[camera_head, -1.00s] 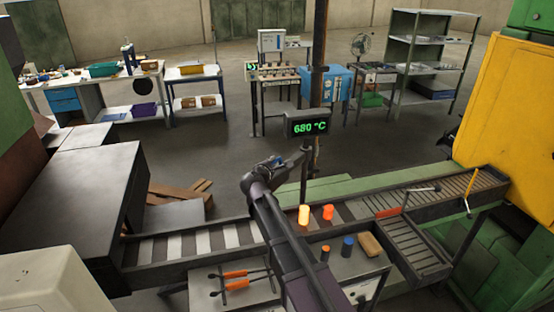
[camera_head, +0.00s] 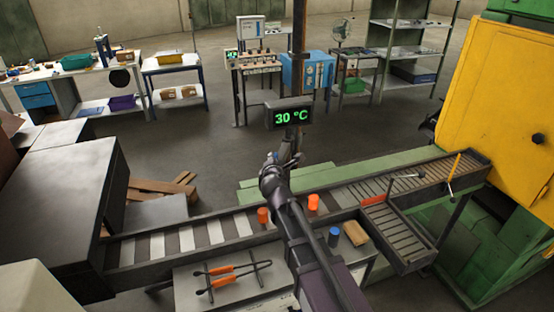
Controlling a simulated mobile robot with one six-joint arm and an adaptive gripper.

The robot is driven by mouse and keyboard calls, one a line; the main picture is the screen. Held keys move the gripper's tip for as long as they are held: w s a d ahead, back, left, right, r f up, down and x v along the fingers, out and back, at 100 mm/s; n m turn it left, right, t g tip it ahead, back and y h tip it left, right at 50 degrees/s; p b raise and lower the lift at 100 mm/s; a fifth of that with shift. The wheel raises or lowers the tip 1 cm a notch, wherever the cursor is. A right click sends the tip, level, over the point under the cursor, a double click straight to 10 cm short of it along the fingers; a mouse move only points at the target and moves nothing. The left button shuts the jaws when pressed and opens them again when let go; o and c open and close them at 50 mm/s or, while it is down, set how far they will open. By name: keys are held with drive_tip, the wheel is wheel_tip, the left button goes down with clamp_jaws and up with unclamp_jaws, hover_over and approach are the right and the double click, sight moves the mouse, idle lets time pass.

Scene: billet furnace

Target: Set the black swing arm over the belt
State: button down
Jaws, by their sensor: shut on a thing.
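The black swing arm (camera_head: 293,142) shows as a dark part on the post just below the temperature display (camera_head: 289,114), which reads 30 °C. My gripper (camera_head: 287,157) is at this dark part, seen from behind and above. It is shut on the arm; its fingers are mostly hidden by the wrist, and dark on dark makes the contact hard to see. The belt (camera_head: 200,236) runs across the picture below it. Two orange cylinders stand on the belt, one left of my arm (camera_head: 262,215) and one right of it (camera_head: 313,203).
A side table (camera_head: 190,293) in front holds orange-handled tongs (camera_head: 225,276), a blue cylinder (camera_head: 334,237) and a wooden block (camera_head: 355,233). A side rack (camera_head: 400,232) with a red bar (camera_head: 373,199) joins the belt at right. A yellow machine (camera_head: 500,110) stands far right.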

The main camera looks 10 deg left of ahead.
drive_tip(key=shift+w, duration=0.15)
drive_tip(key=shift+r, duration=0.1)
drive_tip(key=c, duration=0.7)
unclamp_jaws()
drive_tip(key=shift+w, duration=0.1)
drive_tip(key=shift+o, duration=0.2)
drive_tip(key=shift+a, duration=0.1)
